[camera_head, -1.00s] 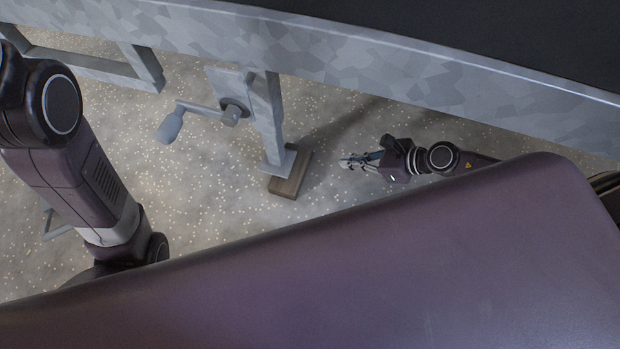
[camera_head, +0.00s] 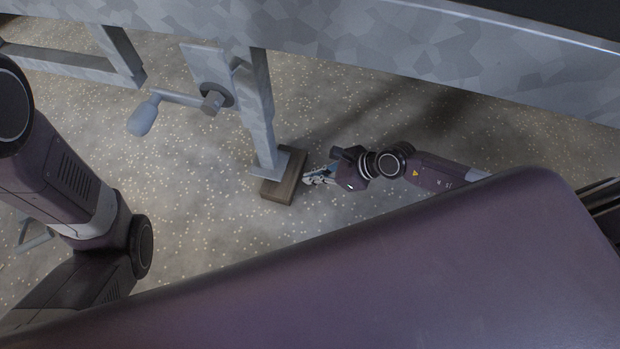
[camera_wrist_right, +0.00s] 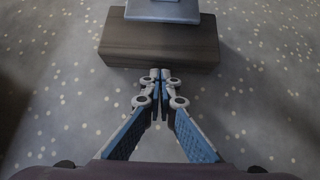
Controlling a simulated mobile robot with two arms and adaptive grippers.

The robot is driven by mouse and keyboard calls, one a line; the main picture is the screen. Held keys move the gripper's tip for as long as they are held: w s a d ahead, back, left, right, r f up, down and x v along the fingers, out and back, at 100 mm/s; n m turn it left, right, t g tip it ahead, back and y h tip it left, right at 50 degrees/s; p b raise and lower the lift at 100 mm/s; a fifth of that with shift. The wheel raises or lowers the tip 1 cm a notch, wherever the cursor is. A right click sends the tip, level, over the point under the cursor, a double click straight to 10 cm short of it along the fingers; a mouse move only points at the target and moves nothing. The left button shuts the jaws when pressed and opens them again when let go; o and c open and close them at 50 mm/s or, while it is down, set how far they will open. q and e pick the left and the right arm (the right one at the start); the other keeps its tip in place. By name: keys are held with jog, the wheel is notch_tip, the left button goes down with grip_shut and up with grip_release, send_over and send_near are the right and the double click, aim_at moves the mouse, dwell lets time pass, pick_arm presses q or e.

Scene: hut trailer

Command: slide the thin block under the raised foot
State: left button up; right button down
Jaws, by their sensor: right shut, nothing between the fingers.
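The thin block (camera_head: 283,190) is brown wood and lies on the speckled floor in the head view. The grey foot plate (camera_head: 270,164) at the bottom of a metal leg overlaps its far-left part; I cannot tell whether plate and block touch. My right gripper (camera_head: 308,180) is shut and empty, just right of the block. In the right wrist view, the closed fingertips (camera_wrist_right: 160,74) point at the middle of the block's near long face (camera_wrist_right: 145,55), touching or almost touching. The foot plate (camera_wrist_right: 163,11) covers part of the block's far edge there. My left gripper is out of view.
A crank handle (camera_head: 144,117) sticks out left of the leg (camera_head: 256,110). The trailer's grey frame beam (camera_head: 400,45) runs overhead, with another frame part (camera_head: 70,62) at upper left. The floor (camera_head: 210,200) around the block is clear.

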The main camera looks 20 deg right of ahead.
aim_at(296, 173)
jog(key=shift+w+a, duration=0.2)
jog(key=shift+a, duration=0.05)
jog(key=shift+w+a+r, duration=0.1)
jog(key=shift+a, duration=0.05)
jog(key=w+a+p, duration=0.1)
jog(key=a+p, duration=0.1)
jog(key=shift+w+a+r+p, duration=0.15)
jog(key=shift+w+a+p, duration=0.15)
jog(key=shift+w+p, duration=0.1)
jog(key=shift+w+a+f, duration=0.2)
jog(key=shift+a, duration=0.05)
